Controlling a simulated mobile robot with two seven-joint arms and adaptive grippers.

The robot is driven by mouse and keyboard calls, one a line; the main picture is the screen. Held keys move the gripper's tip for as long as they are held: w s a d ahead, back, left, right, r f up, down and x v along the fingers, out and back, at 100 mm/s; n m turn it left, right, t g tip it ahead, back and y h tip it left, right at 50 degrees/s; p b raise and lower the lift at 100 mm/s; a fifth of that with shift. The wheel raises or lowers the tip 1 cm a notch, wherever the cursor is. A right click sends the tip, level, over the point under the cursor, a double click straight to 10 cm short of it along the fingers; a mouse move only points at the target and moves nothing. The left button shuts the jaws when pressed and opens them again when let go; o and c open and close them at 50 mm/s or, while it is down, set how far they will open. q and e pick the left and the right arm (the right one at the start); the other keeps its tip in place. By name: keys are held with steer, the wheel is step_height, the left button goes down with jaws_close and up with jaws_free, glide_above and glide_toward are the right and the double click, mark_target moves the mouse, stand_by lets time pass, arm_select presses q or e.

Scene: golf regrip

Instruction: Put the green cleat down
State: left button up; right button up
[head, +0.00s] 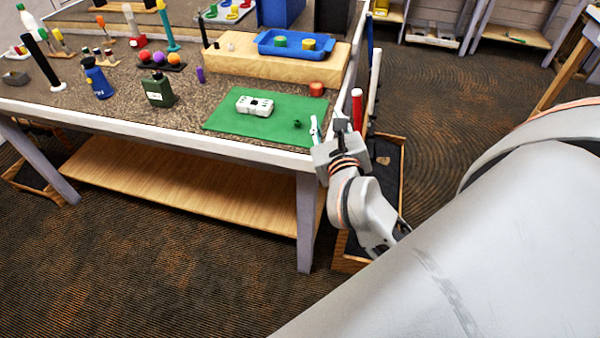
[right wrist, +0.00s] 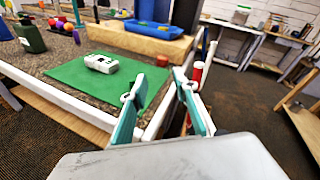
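A small dark green piece, which looks like the green cleat (head: 297,123), rests on the green mat (head: 225,121) near its right edge. I cannot make it out in the right wrist view, where a finger may hide it. My right gripper (head: 328,122) is just right of the mat, by the table's right edge. In the right wrist view its two fingers (right wrist: 160,82) stand apart with nothing between them, so it is open and empty. My left gripper is not in view.
A white block with dark openings (head: 255,105) lies on the mat. Behind it, a wooden block (head: 235,64) carries a blue tray (head: 268,48). An orange-red piece (head: 316,89) sits near the mat's corner. A red tube (head: 357,110) stands beyond the table's right edge. Bottles stand left.

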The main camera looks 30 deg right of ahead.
steer(key=s+a+r+n+t, duration=0.1)
steer(key=a+r+n+t, duration=0.3)
steer(key=n, duration=0.7)
steer(key=s+a+f+n+t+y, duration=0.1)
steer(key=a+f+n+t+y, duration=0.1)
steer(key=a+f+n+y, duration=1.15)
steer(key=s+f+n+g+h, duration=0.1)
steer(key=s+f+n+g, duration=0.3)
steer(key=f+n, duration=0.5)
steer(key=s+f+n+g+h, duration=0.2)
steer(key=s+f+n+g, duration=0.3)
steer(key=f, duration=1)
steer(key=s+n, duration=0.3)
steer(key=shift+a+n+g, duration=0.2)
steer(key=shift+n+g, duration=0.1)
steer(key=shift+n, duration=0.05)
